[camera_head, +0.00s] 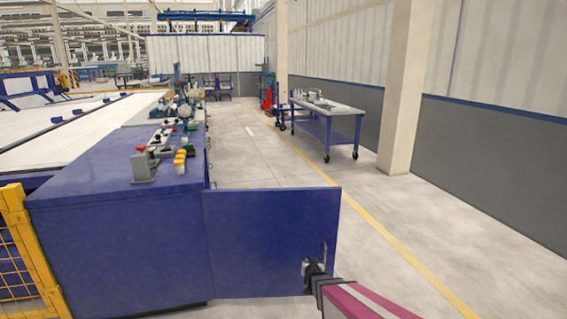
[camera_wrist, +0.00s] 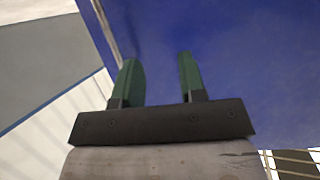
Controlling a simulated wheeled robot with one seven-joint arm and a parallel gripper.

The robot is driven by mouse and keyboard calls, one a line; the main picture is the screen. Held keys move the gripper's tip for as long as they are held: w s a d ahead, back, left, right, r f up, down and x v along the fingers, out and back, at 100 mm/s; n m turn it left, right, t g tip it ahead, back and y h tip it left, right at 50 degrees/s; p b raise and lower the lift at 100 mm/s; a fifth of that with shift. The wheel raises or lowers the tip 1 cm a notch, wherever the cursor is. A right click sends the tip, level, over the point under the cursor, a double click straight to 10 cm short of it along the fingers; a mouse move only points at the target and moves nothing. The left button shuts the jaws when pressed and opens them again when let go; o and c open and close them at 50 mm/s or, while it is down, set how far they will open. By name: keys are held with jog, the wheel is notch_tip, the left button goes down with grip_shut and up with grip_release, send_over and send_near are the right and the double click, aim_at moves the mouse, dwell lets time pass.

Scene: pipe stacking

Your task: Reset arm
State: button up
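My gripper (camera_head: 308,266) is at the lower right of the head view, close to the handle side of a blue cabinet door (camera_head: 265,235). In the wrist view my gripper (camera_wrist: 160,82) shows two green fingers spread apart with nothing between them. The blue surface (camera_wrist: 225,50) lies behind the fingers there. The door stands swung out to the right from the blue cabinet (camera_head: 120,240). A metal handle (camera_head: 324,254) is near the door's right edge, just beside my gripper. I cannot tell whether the gripper touches the handle or door.
Small grey, green and yellow parts (camera_head: 180,158) stand on the cabinet top. A yellow mesh fence (camera_head: 25,260) is at the left. A wheeled blue table (camera_head: 330,125) and a pillar (camera_head: 398,90) stand farther right. The floor (camera_head: 400,215) right of the door is clear.

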jog(key=s+d+r+g, duration=0.3)
jog(key=s+r+g, duration=0.3)
jog(key=s, duration=0.4)
jog(key=s+d+r+n+g, duration=0.1)
jog(key=s+d+r+g, duration=0.2)
jog(key=s+r+g, duration=0.4)
jog(key=s, duration=0.4)
jog(key=shift+s+r+g, duration=0.2)
jog(key=shift+r+g, duration=0.05)
jog(key=shift+g, duration=0.05)
